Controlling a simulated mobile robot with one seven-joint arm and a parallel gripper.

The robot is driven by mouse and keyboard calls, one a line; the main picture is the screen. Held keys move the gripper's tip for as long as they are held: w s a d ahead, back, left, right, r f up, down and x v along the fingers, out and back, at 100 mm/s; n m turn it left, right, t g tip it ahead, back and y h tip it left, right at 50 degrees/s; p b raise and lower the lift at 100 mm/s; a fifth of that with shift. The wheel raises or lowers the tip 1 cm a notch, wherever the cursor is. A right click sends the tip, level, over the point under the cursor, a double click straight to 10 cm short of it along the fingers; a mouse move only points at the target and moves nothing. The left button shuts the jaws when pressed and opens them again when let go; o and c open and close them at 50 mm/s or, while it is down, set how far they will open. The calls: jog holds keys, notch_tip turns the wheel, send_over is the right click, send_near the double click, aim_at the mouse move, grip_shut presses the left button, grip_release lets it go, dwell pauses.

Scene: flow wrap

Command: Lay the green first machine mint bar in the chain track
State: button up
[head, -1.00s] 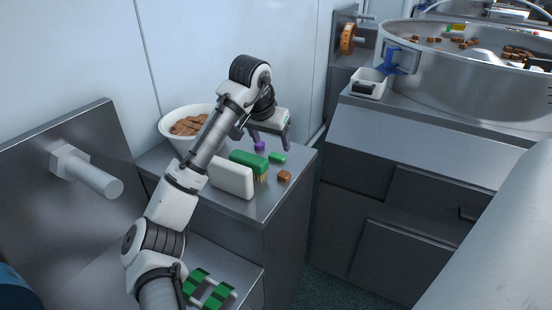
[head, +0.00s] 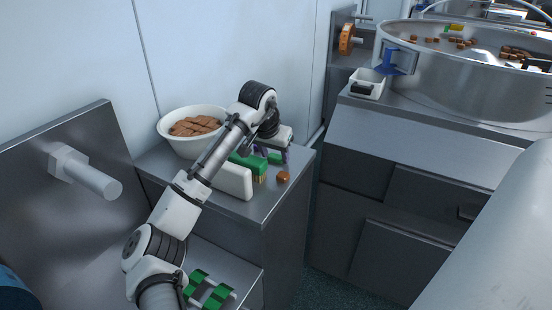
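The small green mint bar (head: 275,158) lies on the grey steel cabinet top, to the right of a larger green-backed brush. My gripper (head: 272,156) is low over the cabinet top, its purple fingers spread to either side of the bar. The fingers look open; contact with the bar cannot be made out. Green blocks with pale bars (head: 208,291) show at the bottom, partly behind my arm; whether they belong to the chain track I cannot tell.
The green brush (head: 248,163) with yellow bristles and a white block (head: 233,181) stand close to my gripper. A brown piece (head: 283,177) lies near the cabinet's right edge (head: 291,190). A white bowl of brown bars (head: 171,145) stands behind. A large steel drum (head: 450,85) is at right.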

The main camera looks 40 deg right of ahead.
jog(key=c, duration=0.6)
jog(key=shift+r, duration=0.15)
